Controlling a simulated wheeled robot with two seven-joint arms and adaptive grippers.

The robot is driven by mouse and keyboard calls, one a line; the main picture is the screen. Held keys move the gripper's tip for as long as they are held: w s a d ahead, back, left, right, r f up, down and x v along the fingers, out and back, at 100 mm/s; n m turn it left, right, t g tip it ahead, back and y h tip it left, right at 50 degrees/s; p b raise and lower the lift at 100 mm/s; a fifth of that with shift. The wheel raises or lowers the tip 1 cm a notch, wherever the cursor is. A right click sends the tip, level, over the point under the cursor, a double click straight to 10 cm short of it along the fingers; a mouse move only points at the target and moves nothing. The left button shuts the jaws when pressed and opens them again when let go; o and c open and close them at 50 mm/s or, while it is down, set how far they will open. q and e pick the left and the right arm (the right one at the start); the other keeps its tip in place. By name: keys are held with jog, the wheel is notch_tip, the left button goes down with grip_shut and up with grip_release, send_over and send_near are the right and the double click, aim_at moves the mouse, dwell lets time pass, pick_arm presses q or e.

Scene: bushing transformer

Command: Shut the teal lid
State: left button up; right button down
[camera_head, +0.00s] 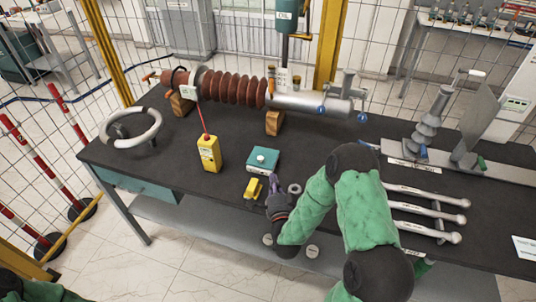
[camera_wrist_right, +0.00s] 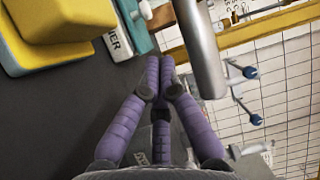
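The teal lid (camera_head: 265,155) tops a small box on the dark bench, in the middle of the head view. It looks flat on the box, with a small pale knob or mark on it; whether it is fully down I cannot tell. A teal part beside a white lettered strip shows at the top of the right wrist view (camera_wrist_right: 135,24). My right gripper (camera_head: 274,182), with purple fingers, is just in front of the box, apart from the lid. Its fingertips meet in the right wrist view (camera_wrist_right: 160,62), with nothing seen between them. My left gripper is out of view.
A yellow meter (camera_head: 208,154) with a red lead stands left of the box. A small yellow block (camera_head: 253,188) and a grey ring (camera_head: 294,188) lie near my right gripper. The brown ribbed bushing (camera_head: 235,88) lies behind. Silver rods (camera_head: 425,205) lie at right.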

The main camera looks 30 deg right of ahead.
aim_at(266, 167)
jog(key=shift+w+d+r, duration=0.15)
jog(key=shift+w+d, duration=0.15)
jog(key=shift+w, duration=0.35)
jog(key=b+x, duration=0.1)
jog(key=x, duration=0.7)
jog(key=shift+w, duration=0.15)
jog(key=shift+s+a+b, duration=0.45)
jog(key=shift+a+b, duration=0.35)
jog(key=shift+a, duration=0.05)
jog(key=shift+f, duration=0.25)
